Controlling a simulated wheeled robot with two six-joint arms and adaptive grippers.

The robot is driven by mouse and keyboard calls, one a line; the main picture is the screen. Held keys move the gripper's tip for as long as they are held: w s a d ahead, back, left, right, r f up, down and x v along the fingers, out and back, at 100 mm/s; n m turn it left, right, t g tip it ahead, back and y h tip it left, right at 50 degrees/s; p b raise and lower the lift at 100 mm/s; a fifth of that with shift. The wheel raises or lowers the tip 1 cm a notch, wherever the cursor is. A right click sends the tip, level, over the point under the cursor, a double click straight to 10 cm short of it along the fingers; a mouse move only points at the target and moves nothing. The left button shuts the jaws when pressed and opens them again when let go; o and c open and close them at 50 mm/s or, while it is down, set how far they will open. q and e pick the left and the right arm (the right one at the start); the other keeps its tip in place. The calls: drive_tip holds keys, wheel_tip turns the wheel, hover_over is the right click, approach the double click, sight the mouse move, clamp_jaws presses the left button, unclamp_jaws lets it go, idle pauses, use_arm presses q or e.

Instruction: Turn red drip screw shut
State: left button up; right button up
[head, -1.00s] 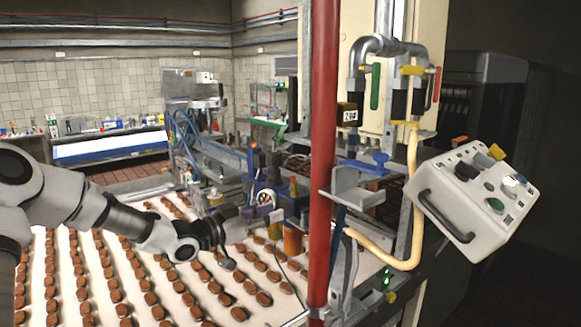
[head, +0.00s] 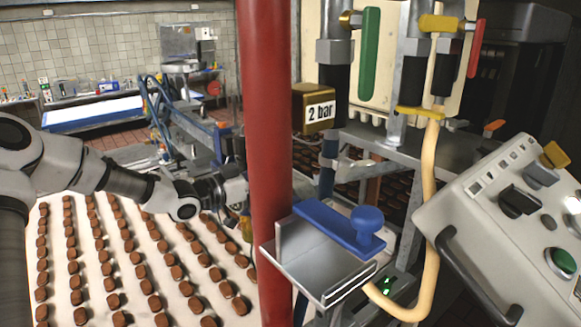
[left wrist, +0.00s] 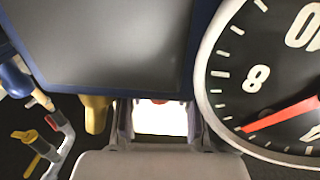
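My left gripper (left wrist: 158,118) is open in the left wrist view, with its two dark fingers apart and a bright white patch between them. A small red bit (left wrist: 160,101) shows at the upper edge of that patch, under a dark blue-edged panel. I cannot tell whether it is the red drip screw. In the head view my left gripper (head: 236,190) reaches to the red post, which hides what lies beyond its tip. No drip screw can be made out clearly in the head view. My right gripper is not in view.
A round gauge (left wrist: 280,85) with a red needle fills the right of the wrist view, close to the gripper. The red post (head: 265,130), a metal bracket (head: 318,268) and a control box (head: 480,220) stand at the right. Rows of chocolate-brown pieces lie on the white belt (head: 140,285).

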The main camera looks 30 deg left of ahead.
use_arm(q)
drive_tip(key=shift+w+d+f, duration=0.15)
drive_tip(key=shift+w+f, duration=0.15)
drive_tip(key=shift+w, duration=0.5)
drive_tip(key=s, duration=0.2)
drive_tip(key=r, duration=0.1)
drive_tip(key=shift+s+a+r, duration=0.1)
drive_tip(key=shift+s+a, duration=0.25)
drive_tip(key=shift+s, duration=0.05)
drive_tip(key=shift+c, duration=1.4)
drive_tip(key=shift+s+a+r, duration=0.1)
drive_tip(key=shift+s+a, duration=0.05)
drive_tip(key=shift+s, duration=0.1)
clamp_jaws()
drive_tip(key=shift+w, duration=0.25)
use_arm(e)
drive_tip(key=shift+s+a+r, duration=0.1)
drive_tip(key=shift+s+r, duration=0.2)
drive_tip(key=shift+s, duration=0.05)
use_arm(q)
drive_tip(key=shift+h, duration=0.4)
